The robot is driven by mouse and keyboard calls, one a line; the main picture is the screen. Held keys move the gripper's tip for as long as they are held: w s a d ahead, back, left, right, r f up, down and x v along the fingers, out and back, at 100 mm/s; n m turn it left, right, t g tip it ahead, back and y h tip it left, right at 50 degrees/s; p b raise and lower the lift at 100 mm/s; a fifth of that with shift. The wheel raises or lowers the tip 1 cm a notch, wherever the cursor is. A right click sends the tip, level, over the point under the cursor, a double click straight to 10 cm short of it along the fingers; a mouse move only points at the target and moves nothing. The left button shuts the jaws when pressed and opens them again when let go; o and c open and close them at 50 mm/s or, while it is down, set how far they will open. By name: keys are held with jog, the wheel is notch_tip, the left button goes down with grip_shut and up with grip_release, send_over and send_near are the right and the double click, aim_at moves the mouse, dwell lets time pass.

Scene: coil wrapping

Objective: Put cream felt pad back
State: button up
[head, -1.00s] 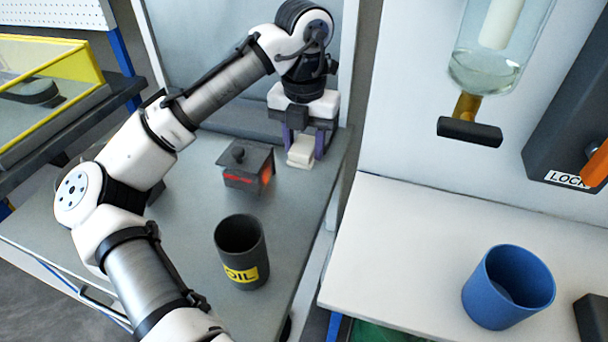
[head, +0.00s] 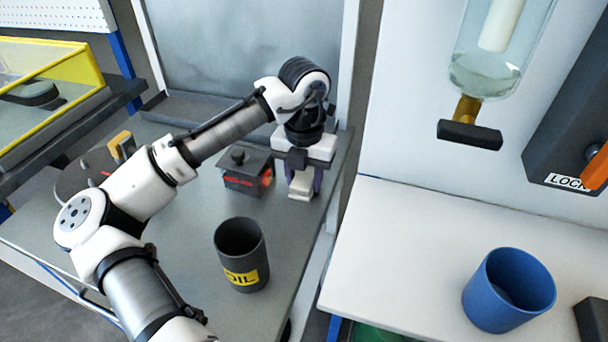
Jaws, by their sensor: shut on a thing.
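My gripper (head: 303,182) is at the far right part of the grey table (head: 190,275), pointing down. It is shut on the cream felt pad (head: 301,190), a small pale block low between the purple-sided fingers. The fingers and wrist hide the pad's upper part. I cannot tell whether the pad touches the table.
A dark lidded box (head: 246,172) with a red glow stands close left of my gripper. A black OIL cup (head: 242,256) stands nearer on the table. A yellow-framed case (head: 52,70) is at the far left. A blue cup (head: 508,290) stands on the white bench (head: 400,255).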

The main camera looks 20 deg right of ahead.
aim_at(304, 178)
jog(key=o, duration=0.9)
jog(key=shift+o, duration=0.2)
notch_tip(304, 178, up, 12)
jog(key=shift+r, duration=0.15)
